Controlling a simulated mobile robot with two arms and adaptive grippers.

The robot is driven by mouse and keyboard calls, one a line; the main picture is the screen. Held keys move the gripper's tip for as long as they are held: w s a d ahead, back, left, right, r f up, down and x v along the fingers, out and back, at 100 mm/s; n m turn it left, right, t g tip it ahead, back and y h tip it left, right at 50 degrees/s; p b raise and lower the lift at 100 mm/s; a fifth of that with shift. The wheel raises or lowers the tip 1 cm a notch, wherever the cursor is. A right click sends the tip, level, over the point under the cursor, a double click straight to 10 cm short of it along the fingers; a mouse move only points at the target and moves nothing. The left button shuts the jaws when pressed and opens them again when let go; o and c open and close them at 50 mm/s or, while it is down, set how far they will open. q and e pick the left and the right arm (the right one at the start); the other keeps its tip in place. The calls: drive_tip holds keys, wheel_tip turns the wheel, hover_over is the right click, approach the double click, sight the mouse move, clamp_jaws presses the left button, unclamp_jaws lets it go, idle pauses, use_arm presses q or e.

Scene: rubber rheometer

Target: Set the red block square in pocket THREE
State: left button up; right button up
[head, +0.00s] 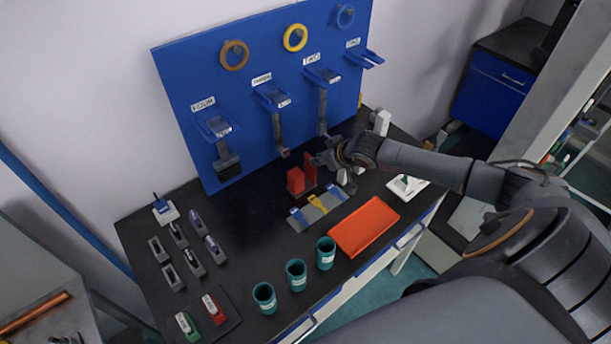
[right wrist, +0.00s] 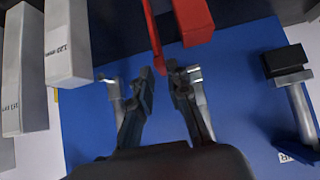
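A red block (head: 296,181) stands on the black table, near the blue board, with a thin upright red plate (head: 311,167) beside it. In the right wrist view the red block (right wrist: 193,20) and the plate (right wrist: 153,38) show at the top edge, beyond my fingertips. My right gripper (head: 322,160) is just right of the plate in the head view. A grey fixture (head: 318,209) with blue and yellow parts lies in front of the block. No pocket marked THREE is legible.
The blue board (head: 248,75) with hanging tools stands behind. White labelled blocks (right wrist: 68,45) are close beside my right gripper. An orange-red tray (head: 346,236), several teal cups (head: 296,276) and small grey holders (head: 158,249) occupy the table. Bare table lies left of the red block.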

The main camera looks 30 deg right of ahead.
sight(305, 161)
drive_tip(key=shift+x, duration=4.6)
drive_tip(key=shift+c, duration=0.4)
clamp_jaws()
